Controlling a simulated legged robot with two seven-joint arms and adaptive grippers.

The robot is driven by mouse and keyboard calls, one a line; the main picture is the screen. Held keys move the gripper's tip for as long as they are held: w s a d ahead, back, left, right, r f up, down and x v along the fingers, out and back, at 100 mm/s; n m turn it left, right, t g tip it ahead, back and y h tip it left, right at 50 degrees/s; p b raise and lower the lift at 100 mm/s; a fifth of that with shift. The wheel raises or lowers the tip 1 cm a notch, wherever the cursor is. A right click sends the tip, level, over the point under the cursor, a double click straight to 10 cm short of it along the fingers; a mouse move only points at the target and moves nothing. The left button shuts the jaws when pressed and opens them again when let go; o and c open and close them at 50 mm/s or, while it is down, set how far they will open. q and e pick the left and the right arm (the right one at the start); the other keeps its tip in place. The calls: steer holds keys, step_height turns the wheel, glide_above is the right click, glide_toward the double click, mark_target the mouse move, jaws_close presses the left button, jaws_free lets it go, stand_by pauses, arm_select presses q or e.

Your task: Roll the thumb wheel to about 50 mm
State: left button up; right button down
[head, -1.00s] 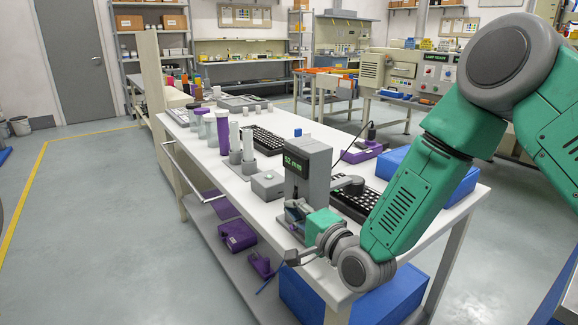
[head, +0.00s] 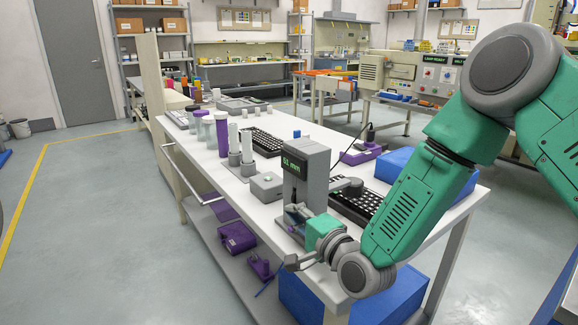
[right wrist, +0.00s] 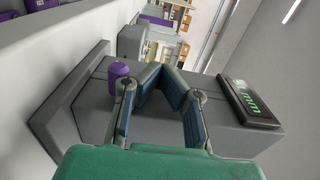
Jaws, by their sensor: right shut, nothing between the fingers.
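The grey gauge stand (head: 306,165) is at the near end of the white table. Its small green display (head: 294,162) shows a number in mm; it looks like 51 but is too small to be sure. The display also shows edge-on in the right wrist view (right wrist: 250,101). There, a purple knob (right wrist: 118,70), which looks like the thumb wheel, projects from the grey body beside my left-hand finger; I cannot tell whether they touch. My right gripper (head: 296,211) is at the stand's front, its tips (right wrist: 162,74) drawn together and empty. My left gripper is not in view.
A black keyboard (head: 357,203) and a blue box (head: 405,165) lie right of the stand. A grey box with a button (head: 266,187), grey cylinders and a purple tube (head: 222,135) stand behind it to the left. The table's front edge is close below my gripper.

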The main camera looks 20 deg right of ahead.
steer(key=v, duration=0.5)
steer(key=shift+s+f+p, duration=0.1)
steer(key=shift+s+p, duration=0.15)
steer(key=shift+p, duration=0.1)
steer(key=shift+s, duration=0.1)
